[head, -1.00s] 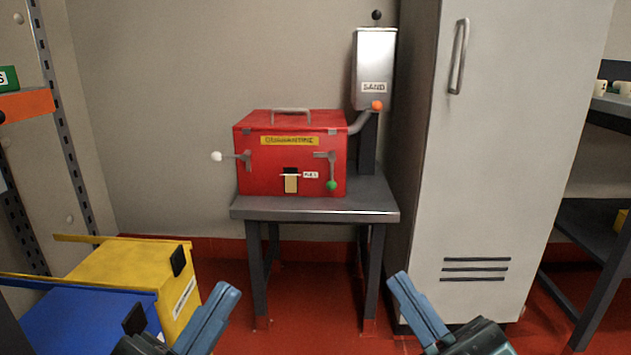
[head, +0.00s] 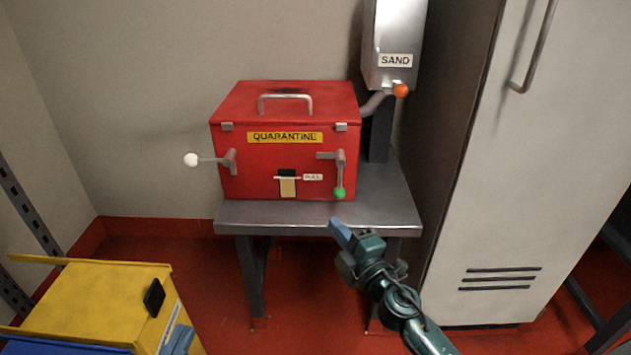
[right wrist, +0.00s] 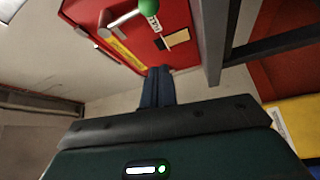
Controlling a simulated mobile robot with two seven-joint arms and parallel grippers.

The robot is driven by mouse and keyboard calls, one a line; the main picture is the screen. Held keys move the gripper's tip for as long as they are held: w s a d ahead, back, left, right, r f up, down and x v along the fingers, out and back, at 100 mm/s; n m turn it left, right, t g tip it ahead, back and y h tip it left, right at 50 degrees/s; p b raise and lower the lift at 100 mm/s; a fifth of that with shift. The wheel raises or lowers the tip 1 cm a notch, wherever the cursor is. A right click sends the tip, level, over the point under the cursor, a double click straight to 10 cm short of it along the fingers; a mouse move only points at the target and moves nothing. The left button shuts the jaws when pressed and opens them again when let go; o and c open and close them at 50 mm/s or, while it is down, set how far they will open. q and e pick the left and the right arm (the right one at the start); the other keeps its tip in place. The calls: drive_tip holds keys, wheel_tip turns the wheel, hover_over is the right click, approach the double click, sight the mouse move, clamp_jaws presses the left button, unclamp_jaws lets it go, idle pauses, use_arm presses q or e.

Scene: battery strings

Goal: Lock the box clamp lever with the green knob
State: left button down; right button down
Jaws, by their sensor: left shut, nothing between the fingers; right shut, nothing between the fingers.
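The red quarantine box (head: 235,180) sits on a small grey metal table. The lever with the green knob (head: 340,193) hangs straight down from the clamp at the box's right front. My right gripper (head: 338,229) is shut and empty, just below the green knob and apart from it, in front of the table edge. In the right wrist view the green knob (right wrist: 148,7) is at the top edge, beyond the shut blue fingers (right wrist: 158,72).
A second lever with a white knob (head: 191,160) sticks out left from the box. A sand hopper (head: 390,40) with an orange knob (head: 401,90) stands behind right. The grey table (head: 290,215) has bare space right of the box. A tall cabinet (head: 490,200) is at right, a yellow bin (head: 90,300) at lower left.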

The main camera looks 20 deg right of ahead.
sight(340, 181)
drive_tip(key=shift+w+f, duration=0.1)
drive_tip(key=shift+w, duration=0.05)
drive_tip(key=b+x, duration=0.1)
drive_tip(key=x, duration=0.9)
drive_tip(key=d, duration=0.1)
drive_tip(key=d+b, duration=0.1)
drive_tip(key=d, duration=0.1)
drive_tip(key=shift+d+f, duration=0.15)
drive_tip(key=shift+f, duration=0.25)
use_arm(q)
drive_tip(key=shift+w+d+r, duration=0.1)
drive_tip(key=shift+d, duration=0.05)
use_arm(e)
drive_tip(key=shift+d, duration=0.35)
use_arm(q)
drive_tip(key=shift+r, duration=0.1)
